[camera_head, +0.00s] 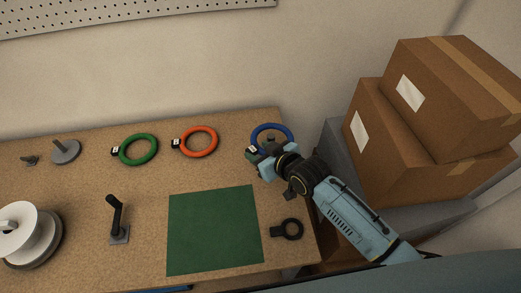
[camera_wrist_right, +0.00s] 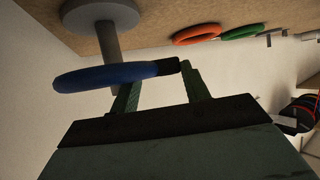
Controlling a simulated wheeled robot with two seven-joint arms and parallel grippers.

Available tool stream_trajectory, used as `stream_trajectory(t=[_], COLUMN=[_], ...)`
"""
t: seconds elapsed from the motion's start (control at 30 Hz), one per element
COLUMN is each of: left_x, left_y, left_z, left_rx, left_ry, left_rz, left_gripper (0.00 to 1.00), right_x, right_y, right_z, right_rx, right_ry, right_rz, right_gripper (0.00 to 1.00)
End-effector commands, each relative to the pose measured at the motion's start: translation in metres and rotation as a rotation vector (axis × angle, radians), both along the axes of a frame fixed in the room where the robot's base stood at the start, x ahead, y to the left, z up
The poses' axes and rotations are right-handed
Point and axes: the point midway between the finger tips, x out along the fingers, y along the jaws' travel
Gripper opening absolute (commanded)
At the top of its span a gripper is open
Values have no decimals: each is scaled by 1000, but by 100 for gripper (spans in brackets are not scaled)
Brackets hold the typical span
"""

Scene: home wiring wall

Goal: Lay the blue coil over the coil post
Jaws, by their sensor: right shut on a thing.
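The blue coil (camera_head: 272,126) is at the back right of the workbench in the head view. My right gripper (camera_head: 259,154) is shut on its near side, at the dark tag or band. The coil post's grey top (camera_head: 271,138) shows inside the ring. In the right wrist view the blue coil (camera_wrist_right: 105,76) is nearly edge-on and crosses the grey post (camera_wrist_right: 110,42), clear of the post's round base. The post's tip shows past the coil, so the coil appears to be around it, held near the tip. The right gripper's fingers (camera_wrist_right: 160,80) show there too. My left gripper is not in view.
A green coil (camera_head: 138,150) and an orange coil (camera_head: 198,142) lie left of the post. A dark hook stand (camera_head: 116,215) and white spool (camera_head: 25,232) stand left. Cardboard boxes (camera_head: 440,110) are stacked right.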

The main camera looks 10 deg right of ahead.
Motion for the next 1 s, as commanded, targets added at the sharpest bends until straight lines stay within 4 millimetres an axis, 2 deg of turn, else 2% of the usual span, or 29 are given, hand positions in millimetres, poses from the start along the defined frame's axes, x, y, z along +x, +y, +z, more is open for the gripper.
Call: stream_trajectory(t=[1.0], left_x=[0], left_y=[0], left_z=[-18], left_rx=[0], left_ry=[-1], left_rz=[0], left_gripper=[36], right_x=[1], right_y=[1], right_z=[-30], right_rx=[1], right_ry=[-4], right_rz=[0], right_gripper=[18])
